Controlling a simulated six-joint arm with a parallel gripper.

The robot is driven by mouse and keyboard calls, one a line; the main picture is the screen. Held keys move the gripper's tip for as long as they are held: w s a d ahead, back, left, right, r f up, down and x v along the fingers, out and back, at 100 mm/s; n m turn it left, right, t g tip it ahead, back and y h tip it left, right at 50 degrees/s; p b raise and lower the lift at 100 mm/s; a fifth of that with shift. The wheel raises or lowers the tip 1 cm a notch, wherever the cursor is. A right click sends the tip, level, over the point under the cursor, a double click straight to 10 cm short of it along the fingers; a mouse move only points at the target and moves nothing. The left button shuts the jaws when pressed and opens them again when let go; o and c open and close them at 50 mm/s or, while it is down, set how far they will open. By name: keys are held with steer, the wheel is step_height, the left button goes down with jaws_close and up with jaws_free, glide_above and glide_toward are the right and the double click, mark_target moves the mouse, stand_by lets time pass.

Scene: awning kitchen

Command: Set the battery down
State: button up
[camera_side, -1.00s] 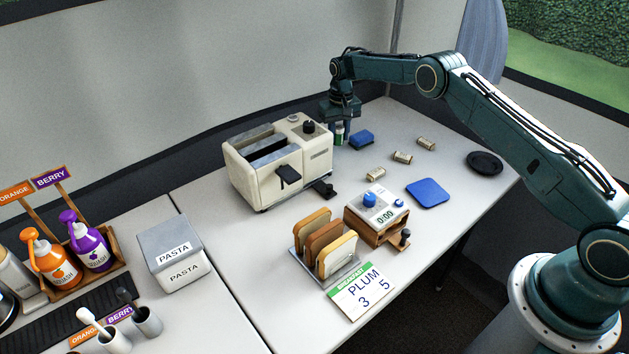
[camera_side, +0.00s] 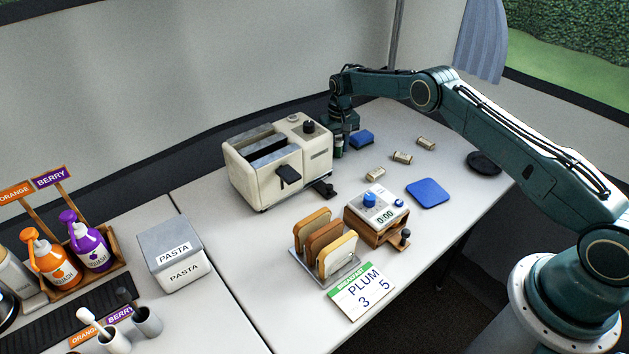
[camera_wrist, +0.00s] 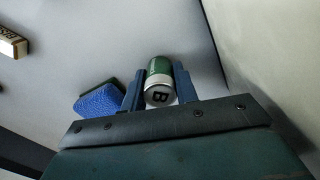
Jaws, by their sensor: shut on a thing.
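The battery (camera_wrist: 159,84) is a green cylinder with a pale end marked with a dark letter B. In the wrist view it is between the two blue fingers of my gripper (camera_wrist: 158,92), which is shut on it. In the side view my gripper (camera_side: 343,146) points down behind the right end of the toaster, near the back of the table. Only a small green part of the battery (camera_side: 338,151) shows there, low over the tabletop. I cannot tell whether it touches the table.
A blue sponge (camera_side: 362,139) lies close to my gripper; it also shows in the wrist view (camera_wrist: 100,101). The cream toaster (camera_side: 280,165) stands to the left.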

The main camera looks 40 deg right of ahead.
mark_target(338, 140)
steer(key=shift+f, duration=0.15)
steer(key=o, duration=1)
steer(key=shift+o, duration=0.2)
step_height(338, 140, up, 12)
steer(key=shift+f, duration=0.25)
steer(key=shift+r, duration=0.45)
